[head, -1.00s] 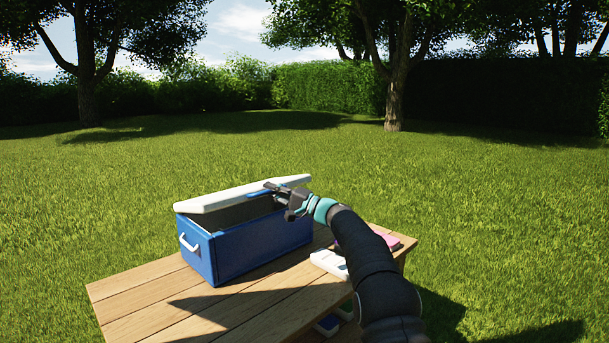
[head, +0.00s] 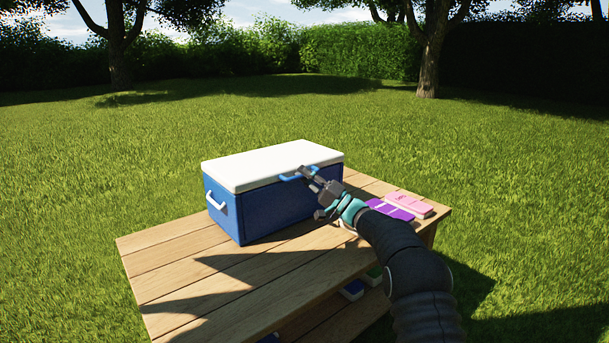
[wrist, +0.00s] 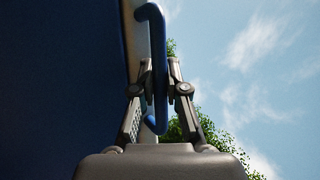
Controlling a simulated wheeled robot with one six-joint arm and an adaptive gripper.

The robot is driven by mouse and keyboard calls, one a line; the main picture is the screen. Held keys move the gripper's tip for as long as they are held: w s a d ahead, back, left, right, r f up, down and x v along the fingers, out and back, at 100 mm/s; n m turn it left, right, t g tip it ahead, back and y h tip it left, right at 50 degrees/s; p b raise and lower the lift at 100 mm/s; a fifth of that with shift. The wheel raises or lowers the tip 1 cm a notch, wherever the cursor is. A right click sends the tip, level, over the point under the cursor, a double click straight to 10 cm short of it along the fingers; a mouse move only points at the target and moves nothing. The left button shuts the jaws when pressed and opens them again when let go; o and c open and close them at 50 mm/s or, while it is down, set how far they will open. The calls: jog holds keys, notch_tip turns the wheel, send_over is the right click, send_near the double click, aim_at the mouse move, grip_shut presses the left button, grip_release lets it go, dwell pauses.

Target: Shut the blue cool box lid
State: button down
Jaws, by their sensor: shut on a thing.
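The blue cool box (head: 270,208) stands on the wooden table, with a white handle on its left end. Its white lid (head: 268,162) lies flat on the box, with no gap that I can see along the front or left rim. A light blue handle (head: 288,178) sits on the lid's front edge. My gripper (head: 308,176) is at this handle. In the wrist view my gripper (wrist: 160,85) has one finger on each side of the blue handle (wrist: 158,50) and is shut on it. My fingers hide the handle's right part in the head view.
The wooden table (head: 180,262) has bare planks in front and to the left of the box. Purple items (head: 390,209) and a pink item (head: 408,203) lie at its right end. Small boxes (head: 352,290) show on a lower shelf.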

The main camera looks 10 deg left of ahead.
jog(key=shift+s+a+f, duration=0.2)
jog(key=shift+a+f, duration=0.05)
jog(key=c, duration=1.4)
grip_release()
jog(key=shift+c, duration=0.2)
jog(key=shift+d, duration=0.1)
jog(key=shift+w+r, duration=0.1)
notch_tip(320, 180, up, 10)
jog(key=shift+r, duration=0.1)
